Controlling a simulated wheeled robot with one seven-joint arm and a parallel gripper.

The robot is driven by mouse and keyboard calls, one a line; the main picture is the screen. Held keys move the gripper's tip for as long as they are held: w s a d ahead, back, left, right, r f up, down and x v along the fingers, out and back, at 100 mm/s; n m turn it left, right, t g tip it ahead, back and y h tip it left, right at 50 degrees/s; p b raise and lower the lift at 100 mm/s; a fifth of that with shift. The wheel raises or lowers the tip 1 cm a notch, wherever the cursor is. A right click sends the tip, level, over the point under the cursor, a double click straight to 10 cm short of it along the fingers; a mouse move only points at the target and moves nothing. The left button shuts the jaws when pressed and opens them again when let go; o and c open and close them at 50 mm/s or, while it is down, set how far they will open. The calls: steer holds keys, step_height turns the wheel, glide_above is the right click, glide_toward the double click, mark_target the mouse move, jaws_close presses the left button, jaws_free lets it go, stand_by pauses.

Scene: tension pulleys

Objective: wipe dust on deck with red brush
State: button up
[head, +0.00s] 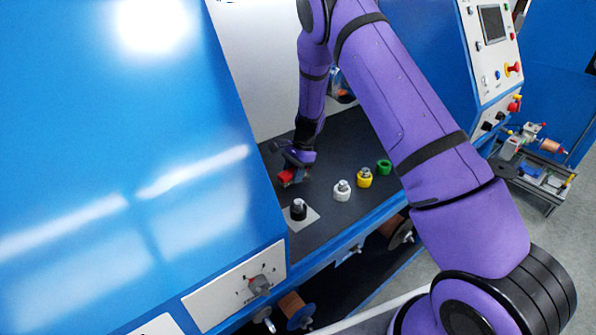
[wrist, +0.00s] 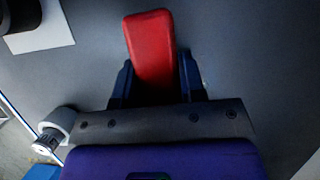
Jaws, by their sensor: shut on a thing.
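The red brush (wrist: 150,45) is held between the two fingers of my gripper (wrist: 155,80), which is shut on it. In the head view the red brush (head: 287,176) shows at the end of my gripper (head: 296,166), low over the dark deck (head: 335,150). Whether the brush touches the deck I cannot tell. Its bristles are hidden. I cannot make out any dust on the deck in either view.
A black knob on a white plate (head: 299,209) stands near the deck's front left. White (head: 342,192), yellow (head: 365,180) and green (head: 384,167) pulleys stand along the front edge. A blue cabinet panel (head: 120,150) closes off the left. The deck's middle is clear.

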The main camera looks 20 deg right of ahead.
steer(key=shift+s+a, duration=0.3)
steer(key=shift+a, duration=0.5)
steer(key=shift+w+a, duration=0.15)
steer(key=shift+w, duration=0.6)
steer(key=shift+w+d, duration=0.3)
steer(key=shift+d, duration=0.55)
steer(key=shift+w+d, duration=0.3)
steer(key=shift+d, duration=0.55)
steer(key=shift+w+d, duration=0.3)
steer(key=shift+d, duration=0.6)
steer(key=shift+w+d, duration=0.25)
steer(key=shift+d, duration=0.6)
steer(key=shift+w+a+f, duration=0.1)
steer(key=shift+w+a, duration=0.1)
steer(key=shift+w, duration=0.45)
steer(key=shift+s+a, duration=0.35)
steer(key=shift+a, duration=0.85)
steer(key=shift+s+a, duration=0.4)
steer(key=shift+a, duration=0.75)
steer(key=shift+s+a, duration=0.35)
steer(key=shift+a, duration=0.85)
steer(key=shift+r, duration=0.25)
steer(key=shift+r, duration=2.95)
